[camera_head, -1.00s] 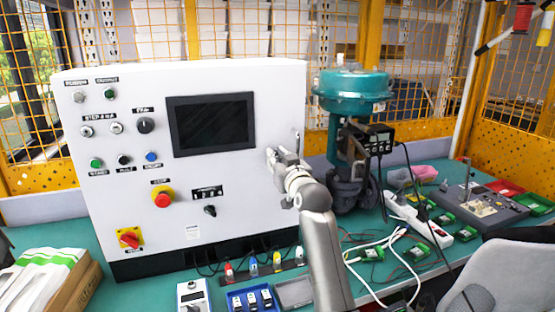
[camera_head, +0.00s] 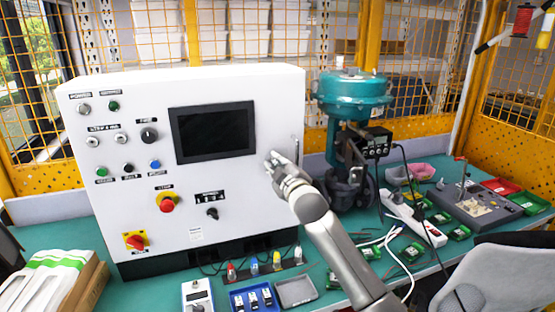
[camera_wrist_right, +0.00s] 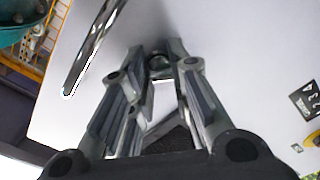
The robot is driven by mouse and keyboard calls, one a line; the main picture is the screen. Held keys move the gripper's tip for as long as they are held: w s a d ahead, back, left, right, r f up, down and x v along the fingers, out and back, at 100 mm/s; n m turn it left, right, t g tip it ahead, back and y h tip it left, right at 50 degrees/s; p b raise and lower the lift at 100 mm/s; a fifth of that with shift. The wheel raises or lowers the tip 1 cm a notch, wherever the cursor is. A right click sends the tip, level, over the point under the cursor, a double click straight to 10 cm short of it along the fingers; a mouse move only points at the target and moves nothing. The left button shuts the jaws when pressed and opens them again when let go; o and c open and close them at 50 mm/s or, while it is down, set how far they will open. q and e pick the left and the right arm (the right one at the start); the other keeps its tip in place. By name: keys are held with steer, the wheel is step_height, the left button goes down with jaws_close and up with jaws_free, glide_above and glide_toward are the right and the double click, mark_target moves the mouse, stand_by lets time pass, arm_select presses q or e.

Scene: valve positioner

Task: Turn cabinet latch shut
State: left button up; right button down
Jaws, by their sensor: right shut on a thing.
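The white control cabinet (camera_head: 235,190) stands on the green bench, its front panel facing me. My right gripper (camera_head: 273,162) is at the right part of this panel. In the right wrist view its two fingers (camera_wrist_right: 160,75) are on either side of a small dark round latch (camera_wrist_right: 160,64) on the pale panel, closed on it. In the head view the gripper hides the latch, and its exact turn angle is hard to tell. A shiny bar handle (camera_wrist_right: 92,45) runs beside the gripper in the wrist view, apart from the fingers. My left gripper is not in view.
A teal valve actuator (camera_head: 352,95) stands right of the cabinet. A red-and-yellow rotary switch (camera_head: 135,240) is low on the panel's left. Small trays (camera_head: 296,290), a power strip (camera_head: 415,220) and cables lie on the bench. A grey chair (camera_head: 510,275) is at lower right.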

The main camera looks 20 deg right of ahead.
steer(key=n+p, duration=0.2)
steer(key=n, duration=0.2)
steer(key=shift+n, duration=0.3)
steer(key=shift+n+p, duration=0.9)
steer(key=shift+n, duration=0.6)
steer(key=c, duration=1)
jaws_free()
steer(key=shift+o, duration=0.2)
